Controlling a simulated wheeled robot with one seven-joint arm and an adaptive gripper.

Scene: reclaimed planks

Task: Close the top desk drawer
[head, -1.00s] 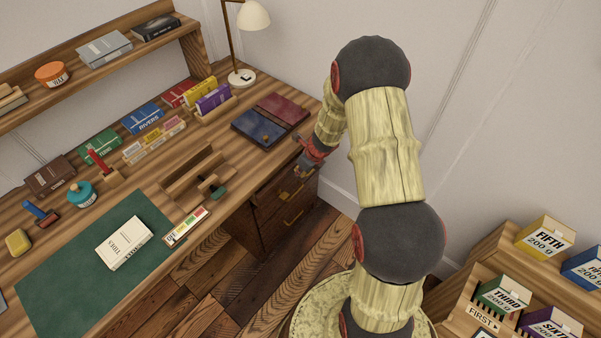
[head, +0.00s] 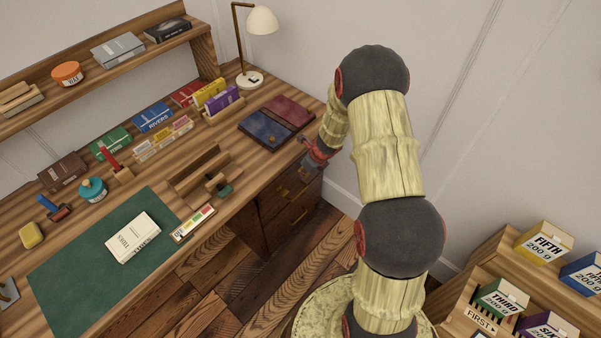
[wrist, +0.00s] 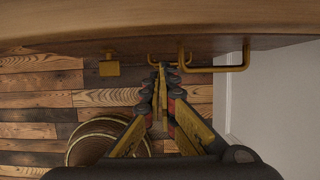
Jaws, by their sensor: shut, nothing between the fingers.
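The desk's top drawer (head: 272,205) is in the pedestal under the right end of the desktop. Its front looks roughly in line with the front below it, and I see no open inside. Whether a small gap remains is hidden by the desktop edge. In the wrist view a brass bar handle (wrist: 215,69) and a small square brass fitting (wrist: 109,68) stick out below the desk edge. My gripper (head: 306,168) is shut and empty by the desk's front edge near the drawer; its fingertips also show in the wrist view (wrist: 164,72), left of the bar handle. I cannot tell whether they touch the front.
The lower drawer (head: 298,217) sits beneath. The desktop (head: 245,170) carries a blue notebook (head: 264,129), a red notebook (head: 290,111), a lamp (head: 250,78) and several books. A wooden rack (head: 490,260) with boxes stands at right. Plank floor (head: 250,285) lies clear before the desk.

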